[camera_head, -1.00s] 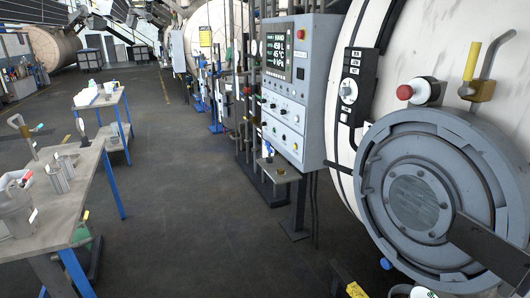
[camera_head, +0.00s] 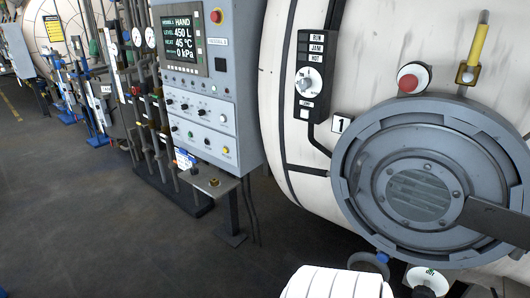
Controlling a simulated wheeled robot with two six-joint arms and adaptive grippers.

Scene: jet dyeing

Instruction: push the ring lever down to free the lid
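The round grey lid (camera_head: 420,190) is on the front of the white vessel, inside a thick grey ring (camera_head: 352,170). The lid appears seated in the ring. A dark flat bar (camera_head: 497,219) reaches from the lid's middle to the right picture edge. A lever with a yellow handle (camera_head: 478,45) stands nearly upright on a brass block (camera_head: 467,74) above the ring. I cannot tell for certain that it is the ring lever. Neither of my grippers shows.
A dark switch box (camera_head: 312,80) and a control panel (camera_head: 205,90) reading 450 L, 45 °C and 0 kPa are further left. A white ribbed part (camera_head: 335,284) is at the bottom edge. Floor (camera_head: 95,230) at left is clear.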

